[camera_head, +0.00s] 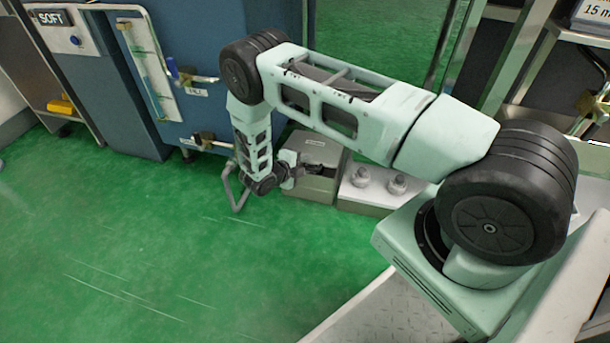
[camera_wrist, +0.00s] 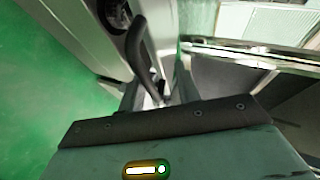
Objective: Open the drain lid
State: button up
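The drain lid appears to be the top of the grey box (camera_head: 322,150) low by the floor in the head view; its label is too small to read. My gripper (camera_head: 322,170) is at the box's front, pointing right, and hides part of it. In the wrist view a dark curved handle (camera_wrist: 142,45) stands out from a pale grey panel (camera_wrist: 85,35) and runs down between my fingers. My gripper (camera_wrist: 157,92) has its fingers apart, with a gap showing beside the handle. I cannot tell whether a finger touches the handle.
A low grey block with two round knobs (camera_head: 380,182) adjoins the box on the right. A bent metal bar (camera_head: 237,190) stands left of my wrist. Blue cabinets (camera_head: 215,50) with valves rise behind. The green floor (camera_head: 140,240) at front left is clear.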

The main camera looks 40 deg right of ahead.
jog(key=shift+a+f, duration=0.1)
jog(key=shift+f, duration=0.35)
jog(key=shift+r, duration=0.1)
jog(key=f+p+v, duration=0.1)
jog(key=p+v, duration=0.3)
jog(key=v, duration=1.6)
jog(key=shift+s+a+f, duration=0.3)
jog(key=shift+a+f, duration=0.05)
jog(key=shift+f, duration=0.05)
dwell(0.8)
dwell(0.7)
